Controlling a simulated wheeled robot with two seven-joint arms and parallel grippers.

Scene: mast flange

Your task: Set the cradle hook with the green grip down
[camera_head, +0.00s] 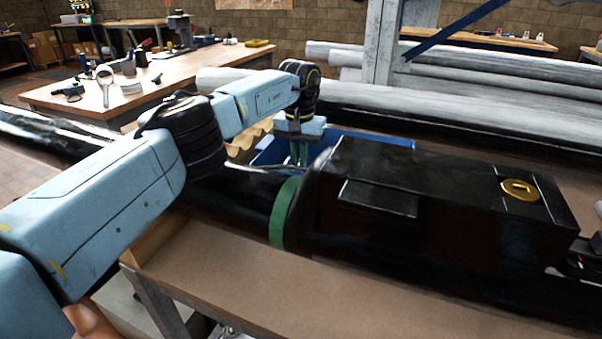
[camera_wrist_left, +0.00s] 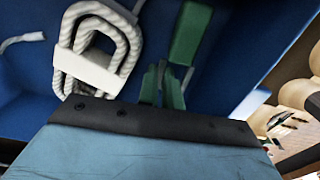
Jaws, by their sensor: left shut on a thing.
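My left gripper (camera_head: 298,158) reaches over the black mast (camera_head: 235,192) and points down at the blue crate (camera_head: 345,146) behind it. In the left wrist view the left gripper (camera_wrist_left: 163,78) is shut on the cradle hook with the green grip (camera_wrist_left: 190,36). The green grip shows just beyond the fingers, over the blue crate's inside (camera_wrist_left: 145,45). The hook's metal part is mostly hidden, and I cannot tell whether the hook touches the crate floor. My right gripper is not in view.
A coiled white rope (camera_wrist_left: 97,50) lies in the crate beside the fingers. A green band (camera_head: 284,212) circles the mast near a black box-shaped housing (camera_head: 440,185). Tan scalloped pieces (camera_head: 245,140) stand left of the crate. A wooden workbench (camera_head: 150,80) with tools stands behind.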

